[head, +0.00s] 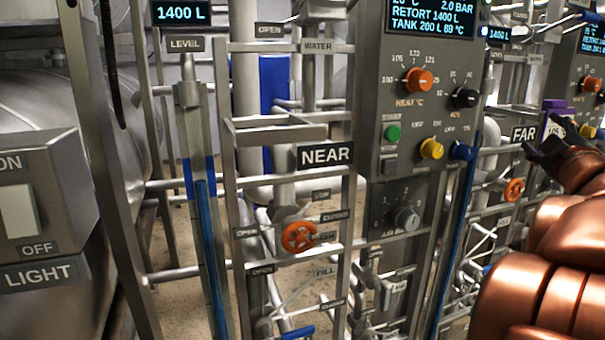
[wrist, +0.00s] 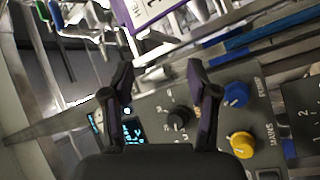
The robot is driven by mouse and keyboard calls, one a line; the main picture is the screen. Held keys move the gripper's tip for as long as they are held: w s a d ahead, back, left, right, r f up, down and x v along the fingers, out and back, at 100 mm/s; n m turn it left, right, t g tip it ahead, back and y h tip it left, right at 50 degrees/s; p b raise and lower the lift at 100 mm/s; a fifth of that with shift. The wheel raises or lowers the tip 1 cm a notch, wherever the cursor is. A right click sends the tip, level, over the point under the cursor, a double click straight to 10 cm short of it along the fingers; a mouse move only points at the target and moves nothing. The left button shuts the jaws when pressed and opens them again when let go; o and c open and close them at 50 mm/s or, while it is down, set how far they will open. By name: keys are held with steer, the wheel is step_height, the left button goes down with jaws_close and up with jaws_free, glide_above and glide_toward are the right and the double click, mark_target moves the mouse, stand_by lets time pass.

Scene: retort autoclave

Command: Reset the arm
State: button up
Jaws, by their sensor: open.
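My gripper (head: 548,137) is at the right of the head view, at the end of my copper-coloured arm, beside the FAR sign (head: 523,134). In the wrist view its two dark fingers (wrist: 158,68) stand apart with nothing held between them. A white tag with a purple border (wrist: 150,12) shows beyond the fingertips at the top of the wrist view, partly cut off. A purple piece (head: 556,104) shows just above my gripper in the head view. I cannot tell whether a finger touches it.
The NEAR panel (head: 372,150) stands at centre with an orange heat knob (head: 419,80), a yellow knob (head: 431,148) and a green button (head: 392,133). An orange valve wheel (head: 299,237) and pipes fill the frame below. A light switch box (head: 35,205) is at left. Little free room shows around my arm.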

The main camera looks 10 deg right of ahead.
steer(key=s+a+f+m+g+p, duration=0.1)
steer(key=s+a+f+m+g, duration=0.2)
steer(key=f, duration=0.5)
steer(key=s+a+f+m+g+y, duration=0.1)
steer(key=s+a+f+m+g, duration=0.2)
steer(key=f, duration=0.4)
steer(key=s+a+f+m+g+p, duration=0.1)
steer(key=a+f+m+g, duration=0.3)
steer(key=f, duration=0.4)
steer(key=s+a+f+n+g+y, duration=0.1)
steer(key=s+a+f+g+y, duration=0.1)
steer(key=s+a, duration=0.5)
steer(key=s+a+f+g+y+p, duration=0.1)
steer(key=s+a+f+g+y, duration=0.1)
steer(key=s+a+f+g, duration=0.2)
steer(key=s+a+f+n+g+y, duration=0.1)
steer(key=s+a+f+g, duration=0.3)
steer(key=s+a, duration=0.6)
steer(key=shift+s+a+f+n+y, duration=0.3)
steer(key=shift+a+f+y, duration=0.6)
steer(key=shift+a+f, duration=0.05)
